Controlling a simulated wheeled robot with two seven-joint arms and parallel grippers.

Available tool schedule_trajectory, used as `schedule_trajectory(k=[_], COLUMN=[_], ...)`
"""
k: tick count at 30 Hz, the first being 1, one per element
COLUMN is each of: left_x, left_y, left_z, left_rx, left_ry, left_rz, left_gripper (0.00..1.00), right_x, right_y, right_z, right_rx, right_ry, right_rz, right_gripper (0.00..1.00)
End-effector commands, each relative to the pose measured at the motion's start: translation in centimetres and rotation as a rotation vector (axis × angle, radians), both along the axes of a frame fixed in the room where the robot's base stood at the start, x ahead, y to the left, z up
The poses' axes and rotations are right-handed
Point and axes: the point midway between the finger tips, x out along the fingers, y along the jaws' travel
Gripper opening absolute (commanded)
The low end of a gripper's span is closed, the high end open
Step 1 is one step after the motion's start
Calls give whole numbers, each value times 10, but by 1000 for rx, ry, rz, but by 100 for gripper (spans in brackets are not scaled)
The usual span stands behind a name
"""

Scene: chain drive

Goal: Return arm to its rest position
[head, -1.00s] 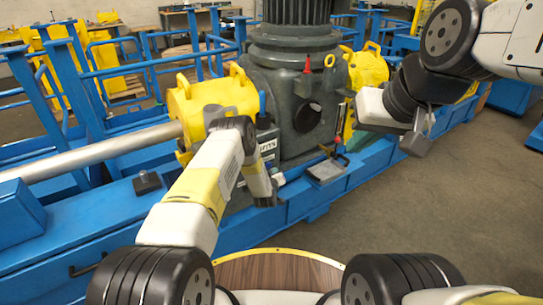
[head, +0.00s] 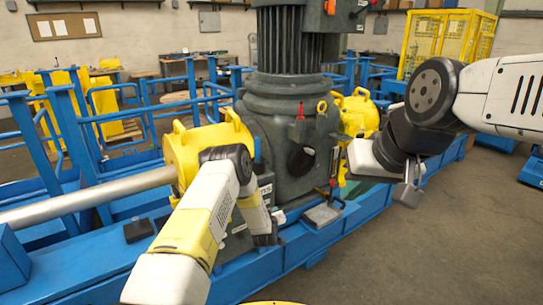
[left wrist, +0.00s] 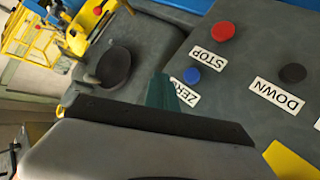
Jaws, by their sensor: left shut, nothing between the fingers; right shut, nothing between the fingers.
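My left arm reaches in from the left in the head view, and my left gripper (head: 265,238) points down in front of the grey machine housing (head: 283,150), shut and empty. In the left wrist view, a grey control panel (left wrist: 235,75) carries a red STOP button (left wrist: 223,31), a blue ZERO button (left wrist: 192,75) and a dark DOWN button (left wrist: 292,73). Part of my left gripper lies across the lower part of that view, close to the panel; I cannot tell if they touch. My right gripper (head: 408,193) hangs at the right of the machine, shut and empty, clear of it.
A blue frame (head: 270,275) runs beneath the machine. Yellow clamps (head: 195,150) and a long metal shaft (head: 90,198) are at the left. A small grey tray (head: 323,214) sits on the frame between my grippers.

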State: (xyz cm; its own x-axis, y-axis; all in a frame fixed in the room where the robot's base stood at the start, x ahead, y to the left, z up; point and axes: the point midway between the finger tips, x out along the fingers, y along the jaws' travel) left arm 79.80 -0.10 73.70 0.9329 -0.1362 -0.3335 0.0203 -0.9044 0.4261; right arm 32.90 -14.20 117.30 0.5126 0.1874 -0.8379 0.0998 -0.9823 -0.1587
Motion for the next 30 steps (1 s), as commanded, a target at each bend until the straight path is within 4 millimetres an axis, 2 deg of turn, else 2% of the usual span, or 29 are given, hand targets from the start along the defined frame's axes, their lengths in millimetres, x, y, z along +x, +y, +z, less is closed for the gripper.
schedule_trajectory(k=[1,6,11,14,17,21,26,30], left_x=[10,17,2,-17,-43,-91,-157,-223], left_y=[4,17,32,42,54,70,89,105], left_z=[33,122,202,249,292,346,394,424], left_rx=[7,40,76,97,121,153,187,214], left_ry=[5,73,137,177,216,274,338,395], left_rz=[-8,-49,-86,-109,-130,-159,-189,-215], left_gripper=[0,0,0,0,0,0,0,0], right_x=[0,0,0,0,0,0,0,0], right_y=[0,0,0,0,0,0,0,0], right_z=[0,0,0,0,0,0,0,0], right_rx=[0,0,0,0,0,0,0,0], right_ry=[0,0,0,0,0,0,0,0], right_rz=[0,0,0,0,0,0,0,0], right_gripper=[0,0,0,0,0,0,0,0])
